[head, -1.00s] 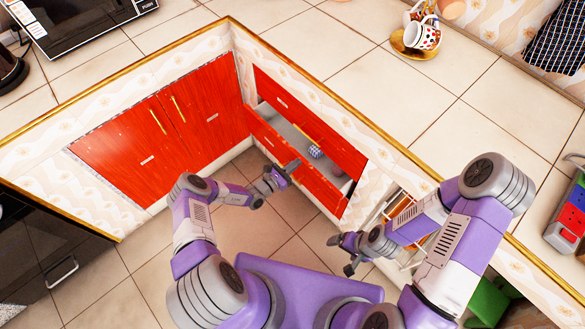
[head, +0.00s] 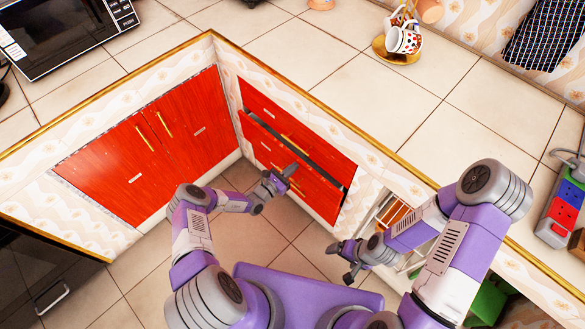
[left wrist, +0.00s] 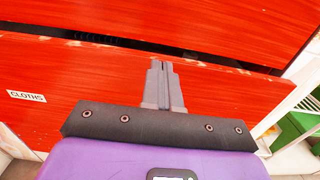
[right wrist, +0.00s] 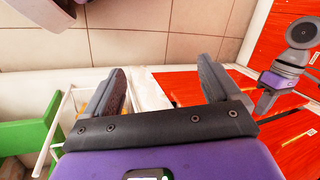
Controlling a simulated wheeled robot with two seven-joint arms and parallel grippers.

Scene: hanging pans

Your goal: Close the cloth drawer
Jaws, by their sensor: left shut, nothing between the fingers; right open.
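The cloth drawer (head: 260,137) is the red lower drawer in the right-hand cabinet bank. It stands slightly open, with a narrow dark gap along its top edge. In the left wrist view its front (left wrist: 85,85) carries a white "CLOTHS" label (left wrist: 27,96). My left gripper (head: 292,168) is shut and empty, its fingers at the drawer front. In the left wrist view the closed fingertips (left wrist: 161,66) reach the front's upper edge; contact is hard to tell. My right gripper (head: 340,260) is open and empty, away from the drawer; it also shows in the right wrist view (right wrist: 160,80).
A closed red drawer (head: 262,97) is above, under the tiled counter (head: 340,75). Red cupboard doors (head: 130,150) stand at left. A white wire rack (head: 385,210) and a green object (head: 487,302) are near my right arm. Tiled floor (head: 240,245) lies open between.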

